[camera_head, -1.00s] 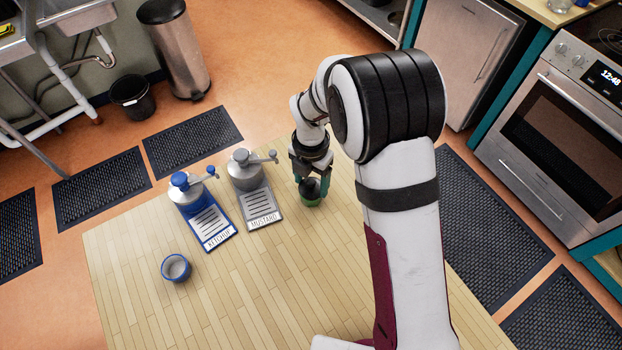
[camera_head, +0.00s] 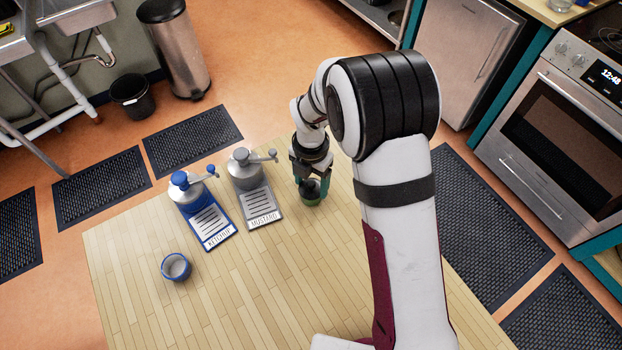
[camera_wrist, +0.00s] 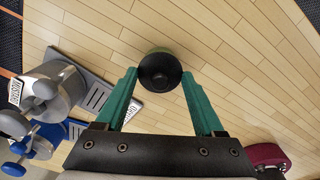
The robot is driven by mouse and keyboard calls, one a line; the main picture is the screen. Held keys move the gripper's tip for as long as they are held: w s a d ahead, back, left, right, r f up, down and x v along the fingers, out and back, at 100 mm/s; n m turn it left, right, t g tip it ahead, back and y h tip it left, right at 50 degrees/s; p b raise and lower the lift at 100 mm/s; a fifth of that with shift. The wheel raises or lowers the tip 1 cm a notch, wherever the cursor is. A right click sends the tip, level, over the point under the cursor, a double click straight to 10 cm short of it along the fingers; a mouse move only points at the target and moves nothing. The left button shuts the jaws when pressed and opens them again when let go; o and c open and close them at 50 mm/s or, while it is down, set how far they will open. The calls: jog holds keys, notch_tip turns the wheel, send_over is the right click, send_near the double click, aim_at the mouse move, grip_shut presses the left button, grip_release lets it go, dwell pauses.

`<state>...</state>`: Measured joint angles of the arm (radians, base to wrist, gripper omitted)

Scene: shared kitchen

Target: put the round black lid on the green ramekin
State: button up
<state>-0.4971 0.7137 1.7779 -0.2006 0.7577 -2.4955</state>
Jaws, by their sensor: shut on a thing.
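The round black lid (camera_wrist: 160,72) is between the green fingertips of my gripper (camera_wrist: 159,73), which is shut on it. The green ramekin (camera_head: 311,202) stands on the wooden table below the lid. In the wrist view only a green strip of the ramekin (camera_wrist: 158,51) shows past the lid's far edge; the lid hides the rest. In the head view my gripper (camera_head: 311,184) points down over the ramekin. I cannot tell whether the lid rests on the rim or is a little above it.
A grey mustard dispenser (camera_head: 248,175) stands just left of my gripper, and a blue ketchup dispenser (camera_head: 190,196) is further left. A small blue ramekin (camera_head: 176,267) sits at the table's left. The wooden table (camera_head: 255,290) is clear in the front middle.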

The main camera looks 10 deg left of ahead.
aim_at(311, 183)
jog(key=o, duration=1)
notch_tip(311, 183, up, 11)
dwell(0.4)
